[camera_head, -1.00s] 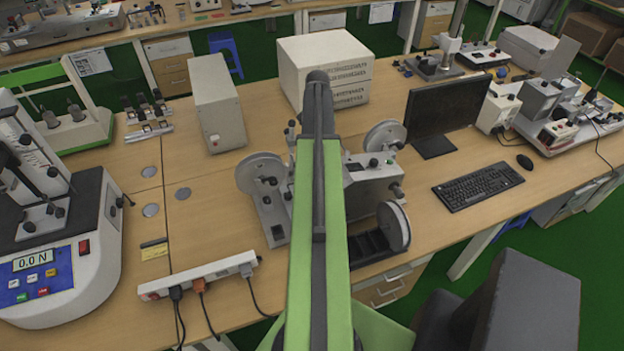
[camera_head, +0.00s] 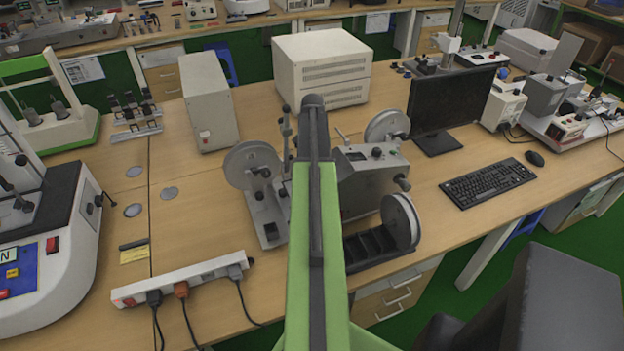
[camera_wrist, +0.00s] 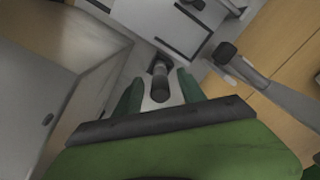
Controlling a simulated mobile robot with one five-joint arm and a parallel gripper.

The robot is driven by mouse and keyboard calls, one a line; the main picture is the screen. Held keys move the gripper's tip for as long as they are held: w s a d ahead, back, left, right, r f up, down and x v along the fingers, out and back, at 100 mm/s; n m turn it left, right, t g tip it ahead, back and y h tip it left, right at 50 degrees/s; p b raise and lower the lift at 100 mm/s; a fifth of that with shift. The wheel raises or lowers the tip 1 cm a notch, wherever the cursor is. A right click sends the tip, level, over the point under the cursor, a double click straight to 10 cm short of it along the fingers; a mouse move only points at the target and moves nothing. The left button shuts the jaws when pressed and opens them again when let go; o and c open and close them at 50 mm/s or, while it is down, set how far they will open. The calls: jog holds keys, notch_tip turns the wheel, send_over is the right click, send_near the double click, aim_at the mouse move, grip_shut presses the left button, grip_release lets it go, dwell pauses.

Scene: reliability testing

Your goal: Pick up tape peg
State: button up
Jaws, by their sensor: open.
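A short dark round peg (camera_wrist: 160,82), which I take to be the tape peg, stands on a small grey mount in the wrist view. My gripper (camera_wrist: 160,97) is open, with its green fingers on either side of the peg's picture. I cannot tell whether they touch it or how deep it sits between them. In the head view the tape machine (camera_head: 372,180) stands on the bench with pale reels (camera_head: 252,166) around it. My green arm reaches over it and hides its middle, the peg and my gripper.
A grey knobbed rod (camera_wrist: 240,68) lies close right of my gripper in the wrist view. A white box (camera_head: 322,68), a narrow box (camera_head: 207,100) and a monitor (camera_head: 448,105) stand around the machine. A power strip (camera_head: 183,281) lies in front. Bare bench shows left of the machine.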

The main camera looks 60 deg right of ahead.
notch_tip(320, 180, down, 2)
jog(key=shift+f+b, duration=0.1)
jog(key=shift+b, duration=0.35)
grip_shut()
jog(key=shift+r, duration=0.25)
notch_tip(320, 180, up, 28)
jog(key=p, duration=2.8)
jog(key=shift+f, duration=0.2)
notch_tip(320, 180, down, 23)
jog(key=b, duration=2.3)
jog(key=shift+f, duration=0.2)
